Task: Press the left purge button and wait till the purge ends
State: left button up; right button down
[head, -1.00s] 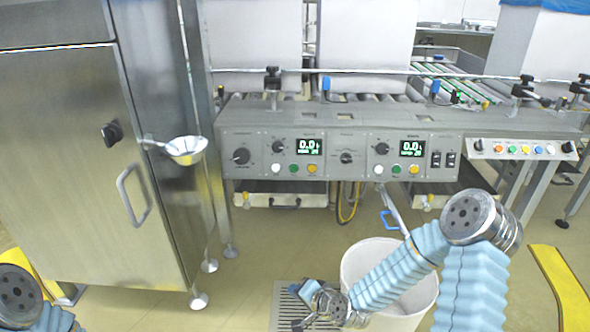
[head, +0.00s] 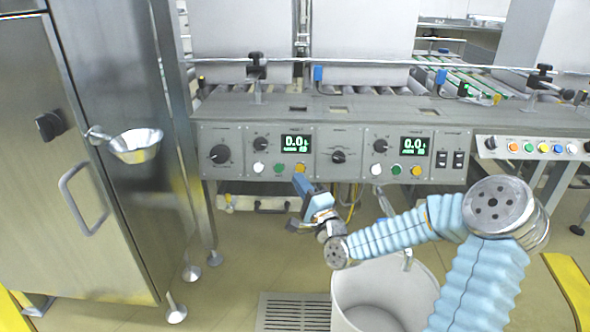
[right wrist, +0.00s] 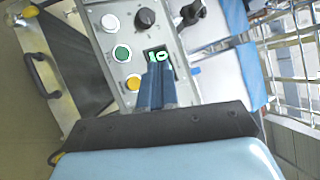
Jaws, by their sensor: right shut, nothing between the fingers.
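The left control panel (head: 233,143) carries a white button (head: 259,168), a green button (head: 279,168) and an orange button (head: 299,167) under a lit green display (head: 296,143). Its labels are too small to read, so I cannot tell which button is the purge one. My right gripper (head: 299,181) is shut and empty, with its tips just below the orange button in the head view. In the right wrist view, the closed fingers (right wrist: 155,68) overlap the display's edge, beside the orange button (right wrist: 133,82). Contact cannot be judged. My left gripper is out of view.
A similar right panel (head: 402,130) has its own display and buttons. A white bin (head: 350,290) stands below my right arm. A steel cabinet with a funnel (head: 136,143) is at left. A coloured-button box (head: 530,148) is at right.

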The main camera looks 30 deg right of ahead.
aim_at(300, 168)
jog(key=shift+w+f, duration=0.1)
jog(key=w+d+f+b, duration=0.3)
jog(key=w+d, duration=0.1)
jog(key=w, duration=0.3)
jog(key=shift+d+b, duration=0.15)
jog(key=shift+b, duration=0.15)
jog(key=shift+r, duration=0.1)
dwell(2.0)
jog(key=shift+w+d, duration=0.2)
jog(key=shift+w, duration=0.1)
